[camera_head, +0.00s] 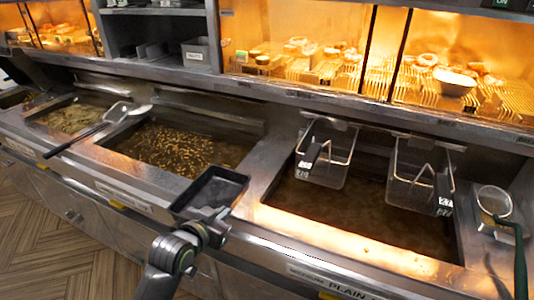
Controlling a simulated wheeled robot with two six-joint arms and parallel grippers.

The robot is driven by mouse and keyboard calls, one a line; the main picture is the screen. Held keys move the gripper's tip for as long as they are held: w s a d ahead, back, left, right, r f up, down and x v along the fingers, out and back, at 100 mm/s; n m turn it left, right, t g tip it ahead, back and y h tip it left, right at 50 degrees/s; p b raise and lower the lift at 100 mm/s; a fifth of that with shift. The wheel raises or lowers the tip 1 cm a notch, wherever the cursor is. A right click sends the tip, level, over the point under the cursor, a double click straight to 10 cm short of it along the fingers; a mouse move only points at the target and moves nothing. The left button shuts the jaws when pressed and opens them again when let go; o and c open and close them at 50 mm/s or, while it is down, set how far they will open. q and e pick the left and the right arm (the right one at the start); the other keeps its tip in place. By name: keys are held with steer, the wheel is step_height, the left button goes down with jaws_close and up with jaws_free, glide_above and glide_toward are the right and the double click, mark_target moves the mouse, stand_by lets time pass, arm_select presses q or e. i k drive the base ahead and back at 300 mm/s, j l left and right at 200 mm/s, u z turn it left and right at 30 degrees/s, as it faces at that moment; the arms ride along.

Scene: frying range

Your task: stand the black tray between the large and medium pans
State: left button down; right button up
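The black tray (212,188) is a shallow rectangular tray in the middle of the camera_head view. It is at the front end of the steel divider (262,172) between two oil-filled pans. The pan on the left (180,145) has many small pieces floating in it; the pan on the right (350,215) holds dark oil. My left gripper (212,214) is at the tray's near edge and appears shut on it; the fingertips are partly hidden. I cannot tell whether the tray touches the steel below. My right gripper is not in view.
Two wire baskets (324,155) (420,170) hang at the back of the right pan. A strainer (494,201) is at the far right. A long-handled skimmer (125,112) lies across the left side. A lit food display (450,60) runs behind.

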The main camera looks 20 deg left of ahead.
mark_target(253, 175)
steer(key=i+l, duration=0.15)
steer(key=i, duration=0.8)
